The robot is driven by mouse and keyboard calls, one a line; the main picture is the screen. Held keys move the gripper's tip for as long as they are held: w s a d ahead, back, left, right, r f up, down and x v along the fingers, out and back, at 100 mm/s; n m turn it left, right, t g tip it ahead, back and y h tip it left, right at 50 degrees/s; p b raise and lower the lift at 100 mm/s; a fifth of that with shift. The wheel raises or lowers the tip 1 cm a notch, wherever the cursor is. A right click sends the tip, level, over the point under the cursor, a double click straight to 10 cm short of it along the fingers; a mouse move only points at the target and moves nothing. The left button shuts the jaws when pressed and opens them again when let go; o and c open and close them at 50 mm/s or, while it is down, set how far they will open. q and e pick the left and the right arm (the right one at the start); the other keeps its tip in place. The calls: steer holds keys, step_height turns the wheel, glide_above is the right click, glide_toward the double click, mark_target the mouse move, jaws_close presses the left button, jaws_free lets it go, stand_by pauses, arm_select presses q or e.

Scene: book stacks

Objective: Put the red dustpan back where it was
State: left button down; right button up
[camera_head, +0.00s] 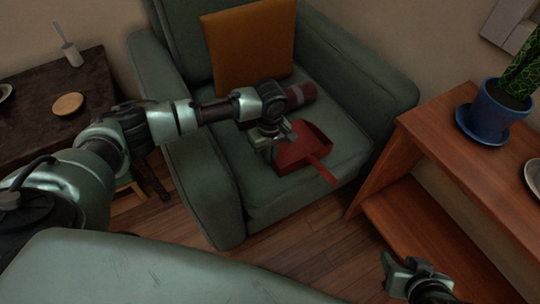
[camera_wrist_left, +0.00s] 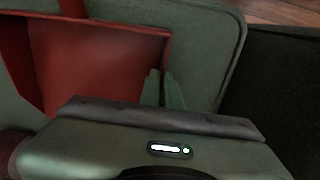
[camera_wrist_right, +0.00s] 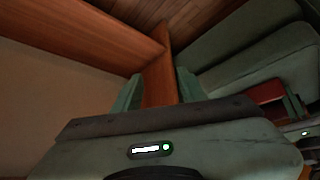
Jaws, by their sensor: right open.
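The red dustpan (camera_head: 302,150) is at the seat of the green armchair (camera_head: 262,205), its handle pointing toward the front right edge. I cannot tell if it rests on the seat or hangs just above. My left gripper (camera_head: 268,143) is at the dustpan's left side. In the left wrist view, its fingers (camera_wrist_left: 163,90) are close together with the dustpan's side wall (camera_wrist_left: 110,65) running between them. My right gripper (camera_head: 405,268) is open and empty in front of the wooden shelf unit; its spread fingers also show in the right wrist view (camera_wrist_right: 158,92).
An orange cushion (camera_head: 248,45) leans on the chair back, with a dark red roll (camera_head: 300,94) before it. The wooden shelf unit (camera_head: 440,130) holds a blue plant pot (camera_head: 496,112). A dark table (camera_head: 30,120) stands left. Wooden floor (camera_head: 285,250) is open in front.

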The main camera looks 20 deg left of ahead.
arm_select(q)
steer(key=c, duration=1.6)
jaws_free()
steer(key=shift+c, duration=0.2)
